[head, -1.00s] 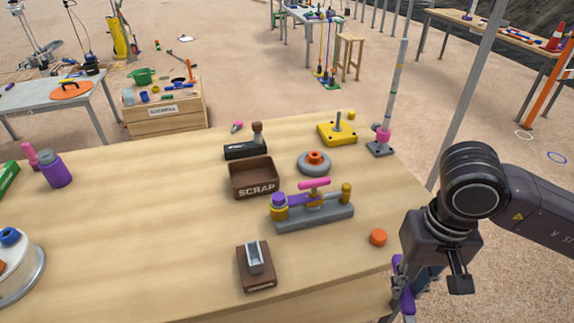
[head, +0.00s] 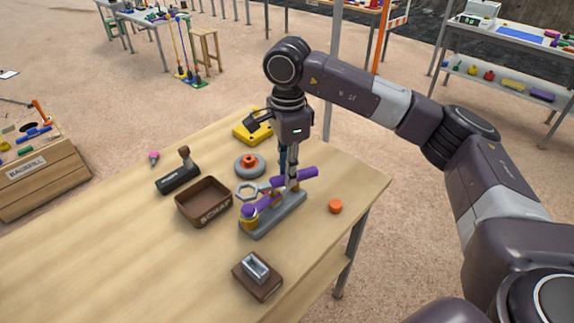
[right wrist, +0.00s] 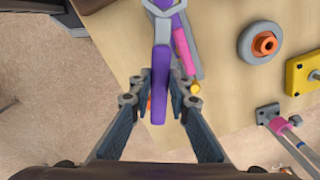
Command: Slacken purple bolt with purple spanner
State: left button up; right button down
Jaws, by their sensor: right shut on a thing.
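The purple spanner has a purple handle (head: 306,174) and a grey ring end (head: 247,192). My right gripper (head: 291,183) is shut on its handle, pointing down. In the right wrist view the handle (right wrist: 161,95) lies between the fingers (right wrist: 163,100), with the ring cut off at the top edge. The purple bolt (head: 249,210) is the purple head on the near left end of a grey fixture (head: 277,218). The ring appears just above the bolt in the head view, not visibly around it; the height gap is unclear. My left gripper is not in view.
The brown scrap tray (head: 203,204) is left of the fixture. A grey disc with an orange hub (head: 249,165) and a yellow block (head: 246,137) stand behind it. An orange cap (head: 335,206) lies right, and a brown block (head: 258,277) in front.

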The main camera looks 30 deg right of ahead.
jog(key=shift+w+a, duration=0.1)
jog(key=shift+a, duration=0.25)
jog(key=shift+d+f+b, duration=0.15)
jog(key=shift+f+b, duration=0.15)
jog(key=shift+b, duration=0.2)
notch_tip(320, 180, down, 3)
jog(key=shift+r+b, duration=0.2)
jog(key=shift+b, duration=0.8)
jog(key=shift+s+r+m, duration=0.2)
jog(key=shift+s+m, duration=0.1)
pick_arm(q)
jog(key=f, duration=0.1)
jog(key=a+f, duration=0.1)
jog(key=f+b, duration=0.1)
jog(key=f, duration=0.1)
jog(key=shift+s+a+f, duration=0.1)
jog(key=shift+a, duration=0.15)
pick_arm(e)
jog(key=shift+s+a+f+m, duration=0.2)
jog(key=shift+s+f+m, duration=0.5)
jog(key=shift+m, duration=0.2)
